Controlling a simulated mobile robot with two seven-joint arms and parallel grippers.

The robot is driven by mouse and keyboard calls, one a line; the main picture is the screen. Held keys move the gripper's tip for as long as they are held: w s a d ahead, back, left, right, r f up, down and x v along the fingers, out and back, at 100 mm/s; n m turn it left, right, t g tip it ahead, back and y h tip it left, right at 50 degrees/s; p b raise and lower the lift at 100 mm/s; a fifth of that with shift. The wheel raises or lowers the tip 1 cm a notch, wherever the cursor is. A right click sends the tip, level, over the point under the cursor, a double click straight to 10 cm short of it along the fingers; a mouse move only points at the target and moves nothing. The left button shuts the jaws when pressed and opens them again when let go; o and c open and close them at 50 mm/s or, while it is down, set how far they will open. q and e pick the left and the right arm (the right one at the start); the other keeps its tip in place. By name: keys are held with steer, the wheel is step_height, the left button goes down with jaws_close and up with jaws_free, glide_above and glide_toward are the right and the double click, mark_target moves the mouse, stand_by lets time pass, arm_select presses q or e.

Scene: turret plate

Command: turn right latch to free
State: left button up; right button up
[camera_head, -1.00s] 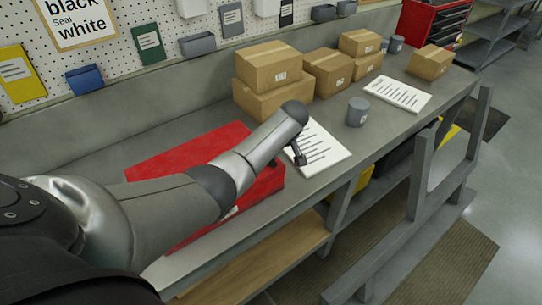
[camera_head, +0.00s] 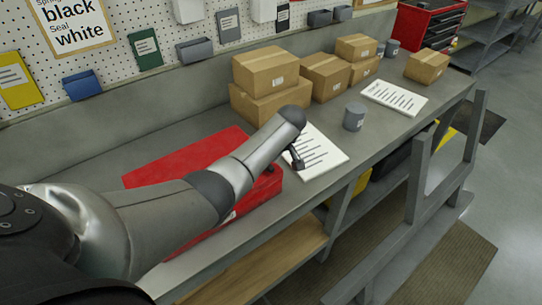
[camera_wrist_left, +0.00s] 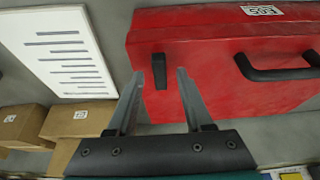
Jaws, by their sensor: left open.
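A red case (camera_head: 160,175) lies on the workbench in the head view, partly covered by my left arm. In the left wrist view the case (camera_wrist_left: 215,45) shows a dark latch (camera_wrist_left: 159,72) near its left end, pointing up and down in the picture. A black handle (camera_wrist_left: 275,72) is to the latch's right. My left gripper (camera_wrist_left: 160,76) is open, with one finger on each side of the latch; I cannot tell whether either touches it. In the head view the left gripper is largely hidden behind my arm. My right gripper is not in view.
A white printed sheet (camera_head: 318,155) lies beside the case, with cardboard boxes (camera_head: 270,75) behind it. A grey cup (camera_head: 354,117) and another sheet (camera_head: 395,97) are farther along the bench (camera_head: 395,128). A pegboard wall (camera_head: 165,25) runs along the back.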

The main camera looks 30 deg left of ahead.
arm_select(q)
steer(key=v, duration=1.5)
steer(key=shift+b, duration=0.3)
steer(key=shift+s+d+f, duration=0.1)
steer(key=shift+s+d, duration=0.05)
steer(key=s+d+f+m+t+h, duration=0.15)
steer(key=s+d+f+m, duration=0.35)
steer(key=s+f+m, duration=0.6)
steer(key=s+d+m+h, duration=0.1)
steer(key=s+d+m, duration=0.1)
steer(key=s, duration=0.7)
steer(key=s+d+m+h, duration=0.2)
steer(key=s+m, duration=0.1)
steer(key=s, duration=0.6)
step_height(320, 180, down, 34)
steer(key=s+b, duration=0.1)
steer(key=b, duration=1.1)
steer(key=s+a+f+g+b, duration=0.1)
steer(key=s+f+b, duration=0.4)
steer(key=f, duration=0.8)
steer(key=s+a+f+g+b, duration=0.1)
steer(key=s+f+b, duration=0.5)
steer(key=s+f, duration=0.5)
steer(key=shift+a+f, duration=0.2)
steer(key=shift+f, duration=0.8)
